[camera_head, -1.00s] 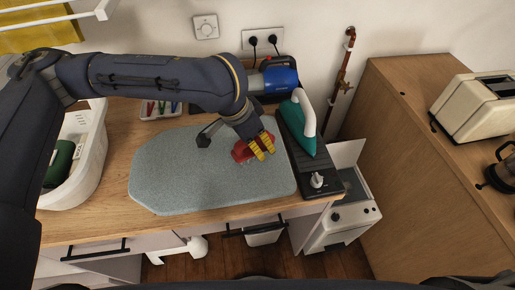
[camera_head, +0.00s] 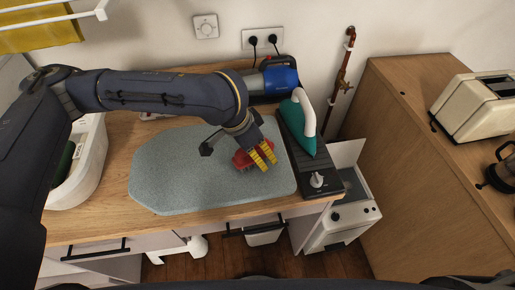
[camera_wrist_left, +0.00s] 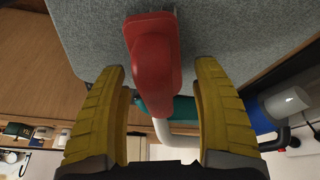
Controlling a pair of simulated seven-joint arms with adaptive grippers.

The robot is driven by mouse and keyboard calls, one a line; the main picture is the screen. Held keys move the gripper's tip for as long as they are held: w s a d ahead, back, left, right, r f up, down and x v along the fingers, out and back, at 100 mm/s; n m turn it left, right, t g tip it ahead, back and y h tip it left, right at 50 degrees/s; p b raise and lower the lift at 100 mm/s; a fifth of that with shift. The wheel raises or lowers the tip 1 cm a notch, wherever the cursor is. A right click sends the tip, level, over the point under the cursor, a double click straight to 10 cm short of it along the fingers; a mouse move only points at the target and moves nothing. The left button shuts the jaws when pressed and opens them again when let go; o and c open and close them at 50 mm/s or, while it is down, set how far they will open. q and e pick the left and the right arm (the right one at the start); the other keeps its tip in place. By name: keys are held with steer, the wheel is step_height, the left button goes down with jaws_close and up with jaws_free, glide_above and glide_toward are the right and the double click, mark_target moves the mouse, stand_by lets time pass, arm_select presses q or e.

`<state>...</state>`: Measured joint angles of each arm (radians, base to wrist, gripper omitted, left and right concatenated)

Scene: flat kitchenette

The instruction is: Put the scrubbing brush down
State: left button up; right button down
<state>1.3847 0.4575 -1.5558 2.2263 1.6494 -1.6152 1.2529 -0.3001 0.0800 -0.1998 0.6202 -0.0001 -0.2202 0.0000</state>
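The red scrubbing brush (camera_head: 242,160) is at the right part of the grey-blue ironing pad (camera_head: 180,178), bristle side down, and appears to rest on it. In the left wrist view the brush (camera_wrist_left: 152,55) shows its red handle between and just beyond my fingertips. My left gripper (camera_head: 265,160) is low over the pad, its yellow fingers spread. In the left wrist view the gripper (camera_wrist_left: 163,75) is open, with a gap on each side of the brush. The head view hides part of the brush behind the fingers. My right gripper is not in view.
A teal iron (camera_head: 304,130) stands on a black base (camera_head: 313,178) just right of the gripper. A blue cylindrical appliance (camera_head: 280,80) is behind it. A white tub (camera_head: 91,170) stands at the left. The pad's left and front areas are clear.

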arm_select(q)
steer(key=shift+v, duration=3.9)
